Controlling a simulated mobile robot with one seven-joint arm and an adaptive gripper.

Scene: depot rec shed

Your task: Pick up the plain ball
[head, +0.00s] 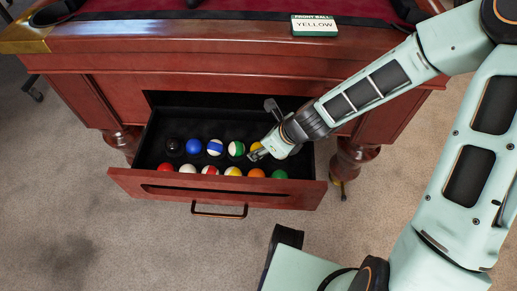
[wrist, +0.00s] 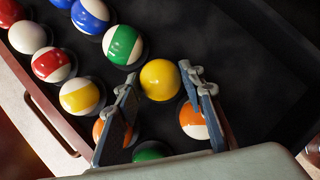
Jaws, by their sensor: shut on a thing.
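A plain yellow ball (wrist: 160,80) sits between the two fingertips of my gripper (wrist: 161,82) in the wrist view, with a finger on either side. My gripper is shut on it. In the head view my gripper (head: 258,154) reaches down into the open drawer at the right end of the back row, and the yellow ball (head: 256,147) shows partly beside the fingers. The ball appears low, level with its neighbours; I cannot tell whether it is clear of the drawer floor. A card (head: 314,25) on the table's rim reads "FRONT BALL" and "YELLOW".
The drawer (head: 135,181) holds two rows of balls. A green-striped ball (wrist: 123,45) is just left of the yellow one. An orange-striped ball (wrist: 192,121) is close to the right finger. A yellow-striped ball (wrist: 82,97) lies in the front row. The drawer's back right is bare.

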